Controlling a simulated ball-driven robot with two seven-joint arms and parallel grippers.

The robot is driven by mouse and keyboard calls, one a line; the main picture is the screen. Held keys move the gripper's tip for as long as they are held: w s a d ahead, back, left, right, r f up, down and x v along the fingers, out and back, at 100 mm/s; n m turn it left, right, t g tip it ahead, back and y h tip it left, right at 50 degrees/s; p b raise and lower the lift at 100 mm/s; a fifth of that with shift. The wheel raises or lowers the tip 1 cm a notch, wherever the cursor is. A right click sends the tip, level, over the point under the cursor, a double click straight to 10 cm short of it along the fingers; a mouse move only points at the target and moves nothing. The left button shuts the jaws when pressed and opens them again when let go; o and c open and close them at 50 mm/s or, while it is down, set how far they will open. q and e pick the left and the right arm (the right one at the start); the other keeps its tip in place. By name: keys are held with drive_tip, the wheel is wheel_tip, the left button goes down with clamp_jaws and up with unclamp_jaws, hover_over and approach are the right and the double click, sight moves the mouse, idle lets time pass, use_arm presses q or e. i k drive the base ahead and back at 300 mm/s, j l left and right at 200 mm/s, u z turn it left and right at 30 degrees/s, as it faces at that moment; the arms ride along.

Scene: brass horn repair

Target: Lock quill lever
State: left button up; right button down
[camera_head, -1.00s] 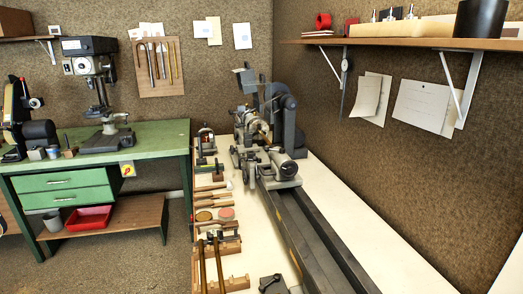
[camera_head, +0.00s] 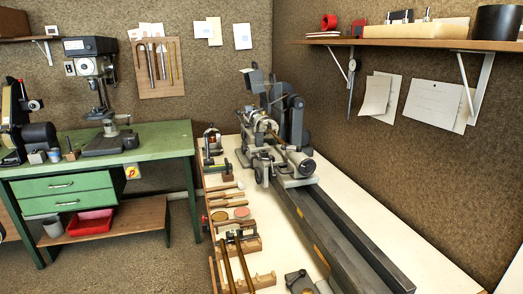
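A grey lathe (camera_head: 296,164) stands on a long dark bed (camera_head: 335,240) on the white-topped bench, with a brass-coloured piece (camera_head: 273,133) near its head. No quill lever can be told apart at this size; small handles and knobs on the lathe are too fine to make out. A grey drill press (camera_head: 95,85) stands on the green workbench at the left, with a small arm at its side. Neither of my grippers is in view.
Wooden racks with tools (camera_head: 237,240) line the bench's left side. A dark grey metal piece (camera_head: 300,282) sits at the bottom edge. A wooden shelf (camera_head: 425,43) juts from the right wall. Floor (camera_head: 178,258) shows between the green workbench (camera_head: 158,140) and the lathe bench.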

sight(283, 148)
drive_tip(key=i+j+z, duration=0.1)
drive_tip(key=j+z, duration=0.25)
drive_tip(key=j, duration=0.55)
drive_tip(key=j+z, duration=0.35)
drive_tip(key=j, duration=0.55)
drive_tip(key=i+j+z, duration=0.2)
drive_tip(key=j, duration=0.25)
drive_tip(key=i+j+z, duration=0.2)
drive_tip(key=j, duration=0.25)
drive_tip(key=i+j+z, duration=0.15)
drive_tip(key=j, duration=0.35)
drive_tip(key=i+j+z, duration=0.2)
drive_tip(key=j, duration=0.25)
drive_tip(key=j+z, duration=0.2)
drive_tip(key=j, duration=0.3)
drive_tip(key=i+j+z, duration=0.1)
drive_tip(key=j, duration=0.2)
drive_tip(key=i+j+z, duration=0.1)
drive_tip(key=i+j, duration=0.15)
drive_tip(key=i+j+z, duration=0.15)
drive_tip(key=j, duration=0.25)
drive_tip(key=i+j+z, duration=0.1)
drive_tip(key=j, duration=0.25)
